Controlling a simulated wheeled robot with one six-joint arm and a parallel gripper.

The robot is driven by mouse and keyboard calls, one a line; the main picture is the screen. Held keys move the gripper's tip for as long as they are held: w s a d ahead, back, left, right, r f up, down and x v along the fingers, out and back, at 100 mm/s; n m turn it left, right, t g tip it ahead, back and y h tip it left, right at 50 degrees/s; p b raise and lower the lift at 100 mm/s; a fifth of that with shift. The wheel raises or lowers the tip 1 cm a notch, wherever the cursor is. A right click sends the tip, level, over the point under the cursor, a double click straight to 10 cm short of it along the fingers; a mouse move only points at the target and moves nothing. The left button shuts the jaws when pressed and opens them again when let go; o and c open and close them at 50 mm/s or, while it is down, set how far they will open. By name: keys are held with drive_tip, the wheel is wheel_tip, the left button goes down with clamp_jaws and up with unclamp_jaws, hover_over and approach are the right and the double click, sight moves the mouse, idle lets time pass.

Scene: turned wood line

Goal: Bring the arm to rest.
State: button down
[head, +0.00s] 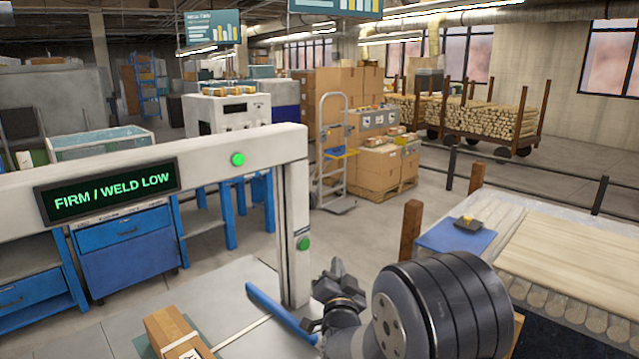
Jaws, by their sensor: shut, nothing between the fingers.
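My arm rises at the bottom of the head view, right of the middle, with a thick dark ribbed joint nearest the camera. My gripper (337,268) is the small dark grey end just left of that joint. It is shut and empty, pointing up and away from me, in front of the foot of the white gate post (298,235). The arm hides part of the floor and whatever lies behind it.
A white gate carries a green-lit sign, "FIRM / WELD LOW" (110,191). A blue bar (280,312) and a cardboard box (178,335) lie low at the front. A roller table (570,312) with pale boards stands right. Boxes stand behind.

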drive_tip(key=shift+s+d, duration=0.4)
drive_tip(key=shift+s, duration=0.05)
drive_tip(key=w+a, duration=0.2)
drive_tip(key=w+a+b, duration=0.1)
drive_tip(key=w, duration=0.1)
drive_tip(key=shift+a+f, duration=0.2)
drive_tip(key=shift+a, duration=0.2)
drive_tip(key=shift+s+b, duration=0.1)
drive_tip(key=shift+b, duration=1.05)
drive_tip(key=r+p, duration=0.1)
drive_tip(key=p, duration=0.2)
